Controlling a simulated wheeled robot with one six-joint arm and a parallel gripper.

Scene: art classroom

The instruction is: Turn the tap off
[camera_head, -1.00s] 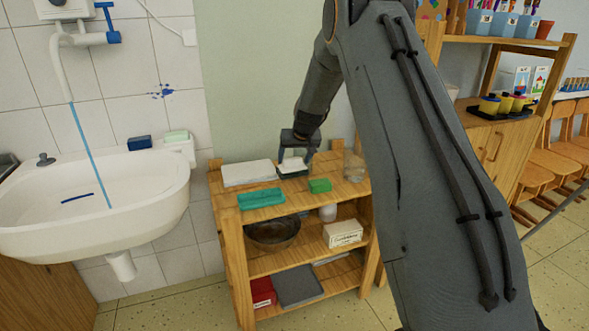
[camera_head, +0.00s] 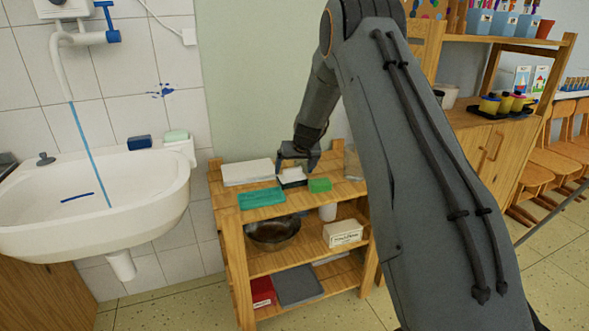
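The tap is a white curved spout (camera_head: 62,70) on the wall at the upper left, with a blue lever handle (camera_head: 110,28) at its right end. A thin blue stream of water (camera_head: 88,150) runs from the spout into the white sink (camera_head: 140,215). My gripper (camera_head: 296,166) is at the top of the wooden shelf, right of the sink and well away from the tap. It is over a small white item in a dark holder (camera_head: 292,178). Its fingers are small here, and I cannot tell whether they grip that item.
The wooden shelf (camera_head: 233,235) stands right of the sink. Its top holds a white stack (camera_head: 247,172), a teal cloth (camera_head: 262,198), a green sponge (camera_head: 320,185) and a glass jar (camera_head: 354,163).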

